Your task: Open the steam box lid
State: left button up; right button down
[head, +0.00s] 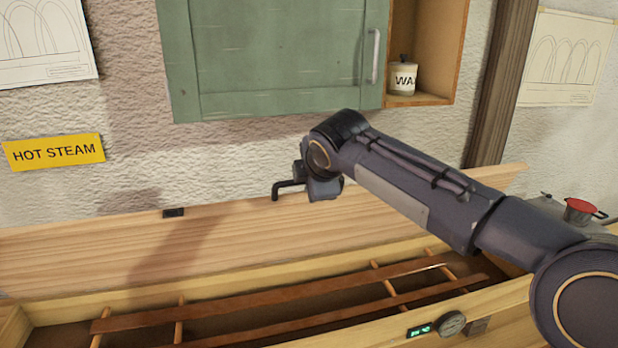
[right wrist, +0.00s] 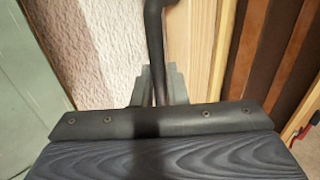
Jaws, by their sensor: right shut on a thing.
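The steam box (head: 375,329) is a long pale wooden box across the bottom of the head view. Its lid (head: 110,247) stands raised along the back, leaning toward the wall, and the inside of the box shows. My right gripper (head: 312,184) is at the lid's upper edge, shut on the black lid handle (head: 286,186). In the right wrist view the gripper fingers (right wrist: 160,86) close around the dark handle bar (right wrist: 154,28), with the lid's pale wood (right wrist: 206,45) beside it. My left gripper is not in view.
Brown laths (head: 270,302) lie on crossbars inside the box. A green cabinet (head: 270,55) hangs above, with a wax tin (head: 402,80) on an open shelf. A dark post (head: 500,85) stands right of it.

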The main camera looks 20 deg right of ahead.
jog(key=w+r, duration=0.2)
jog(key=w, duration=1.3)
jog(key=shift+w, duration=0.15)
jog(key=c, duration=1.2)
grip_release()
jog(key=shift+o, duration=0.2)
